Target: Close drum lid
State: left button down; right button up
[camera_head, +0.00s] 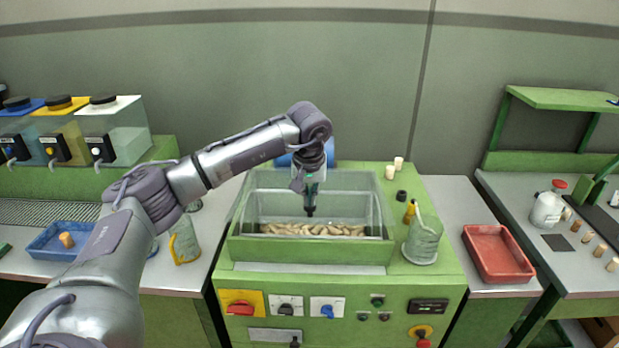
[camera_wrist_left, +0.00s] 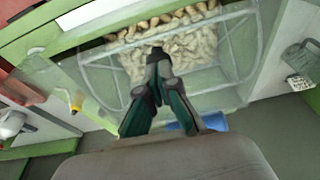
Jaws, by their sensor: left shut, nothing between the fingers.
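The green drum machine (camera_head: 233,248) stands in the middle, with a clear-walled bin holding several pale corks (camera_head: 312,229). A clear, pale-framed panel (camera_head: 350,182), which looks like the lid, shows at the back of the bin; its exact tilt is hard to tell. In the left wrist view the clear panel's frame (camera_wrist_left: 228,62) spans beside the corks (camera_wrist_left: 165,52). My left gripper (camera_head: 310,212) points down over the bin, shut and empty. In the left wrist view its fingertips (camera_wrist_left: 157,52) are together in front of the panel and corks; whether they touch the panel cannot be told. My right gripper is not in view.
A grey-green jug (camera_head: 423,240) stands at the machine's right, with small corks (camera_head: 398,163) behind. A red tray (camera_head: 496,253) lies on the right counter, a blue tray (camera_head: 55,243) on the left. Knobs and buttons (camera_head: 287,307) line the machine's front.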

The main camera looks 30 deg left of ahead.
aim_at(309, 221)
pick_arm(q)
jog(key=shift+f, duration=0.2)
jog(key=shift+f+b, duration=0.3)
jog(key=shift+f, duration=0.1)
jog(key=f+b, duration=0.1)
jog(key=s+f+b, duration=0.1)
jog(key=f, duration=0.1)
jog(key=f+b, duration=0.1)
jog(key=shift+s+d+f, duration=0.2)
jog(key=shift+d+f, duration=0.2)
jog(key=shift+s, duration=0.1)
jog(key=shift+d, duration=0.1)
